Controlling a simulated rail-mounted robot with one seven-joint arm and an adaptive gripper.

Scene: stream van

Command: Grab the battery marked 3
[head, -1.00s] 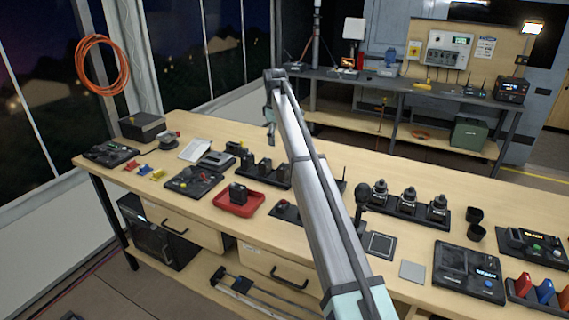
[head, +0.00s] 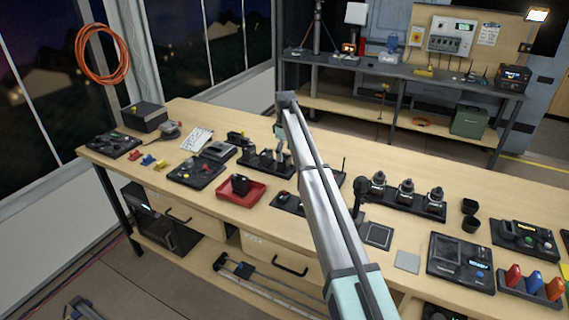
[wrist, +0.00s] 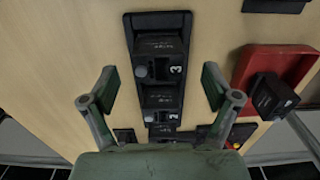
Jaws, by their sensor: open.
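The battery marked 3 (wrist: 158,66) is a black block with a white 3, standing in the far part of a black rack (wrist: 134,24) in the wrist view. Another battery (wrist: 160,97) stands in the same rack nearer my palm; its mark looks like a 2. My gripper (wrist: 160,88) is open and empty above the rack, one finger on each side of it, apart from the batteries. In the head view my gripper (head: 280,143) hangs over the rack (head: 265,168) and hides part of it.
A red tray (head: 259,195) holding a black battery (head: 240,184) lies in front of the rack; it shows at the right in the wrist view (wrist: 248,60). A black panel (head: 198,172) stands left of the rack. Bare wooden bench lies on both sides of the rack.

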